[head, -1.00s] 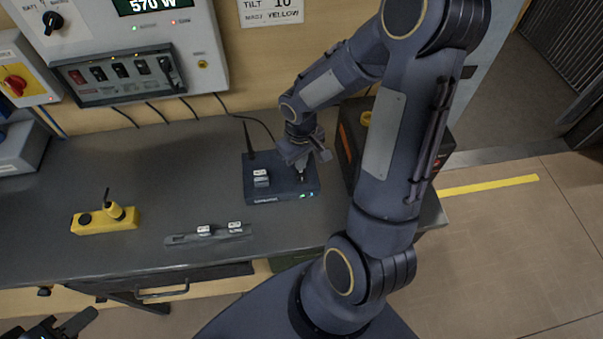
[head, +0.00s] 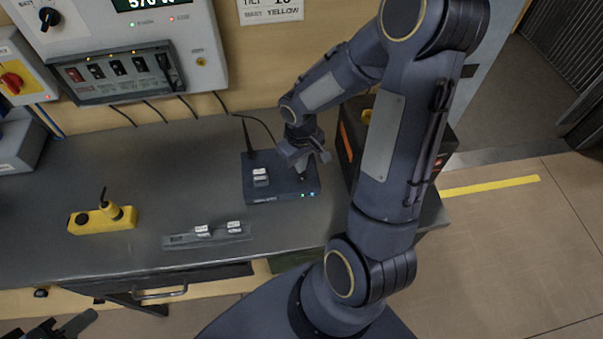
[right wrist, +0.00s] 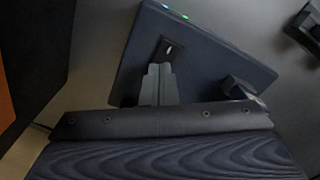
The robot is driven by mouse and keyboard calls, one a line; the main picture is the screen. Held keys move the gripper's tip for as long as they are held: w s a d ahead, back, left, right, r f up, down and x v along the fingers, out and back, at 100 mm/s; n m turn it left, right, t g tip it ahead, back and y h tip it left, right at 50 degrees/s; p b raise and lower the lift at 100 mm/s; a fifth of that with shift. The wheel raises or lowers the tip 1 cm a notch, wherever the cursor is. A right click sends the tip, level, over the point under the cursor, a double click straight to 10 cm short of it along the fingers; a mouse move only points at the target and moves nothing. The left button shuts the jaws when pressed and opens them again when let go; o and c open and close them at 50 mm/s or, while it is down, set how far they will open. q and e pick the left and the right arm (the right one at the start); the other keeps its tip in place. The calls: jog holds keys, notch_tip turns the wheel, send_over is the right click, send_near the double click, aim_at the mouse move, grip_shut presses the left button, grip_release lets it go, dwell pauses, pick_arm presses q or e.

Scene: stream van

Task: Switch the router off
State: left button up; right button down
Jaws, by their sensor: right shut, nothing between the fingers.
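The router (head: 283,187) is a dark blue box with a black antenna, lying on the grey worktop. A green and a blue light glow at its front right corner. The right wrist view shows the router (right wrist: 205,62) with a small dark switch (right wrist: 170,49) in its top face. My right gripper (head: 303,176) is over the router's right part. Its fingers (right wrist: 160,70) are shut and empty, with their tips right beside the switch; I cannot tell whether they touch it. My left gripper (head: 62,328) is partly in view at the bottom left, away from the router.
A grey strip (head: 180,241) with pale blocks lies in front. A yellow socket block (head: 88,222) is at left. A black box (head: 349,145) stands close to the router's right.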

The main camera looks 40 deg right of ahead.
jog(key=shift+f, duration=0.25)
jog(key=shift+r, duration=0.15)
jog(key=shift+r+p, duration=2.55)
jog(key=shift+r, duration=0.9)
jog(key=s+a+r+m+t+y, duration=0.1)
jog(key=s+a+r+t+y, duration=0.1)
jog(key=s+a+r, duration=0.3)
jog(key=s+a+r+t+y, duration=0.1)
jog(key=s+a+r+t, duration=0.2)
jog(key=s+r, duration=0.4)
notch_tip(320, 180, up, 4)
jog(key=shift+s+a+f+m+t+y, duration=0.1)
jog(key=shift+s+a+m+t+y, duration=0.25)
jog(key=shift+a, duration=0.5)
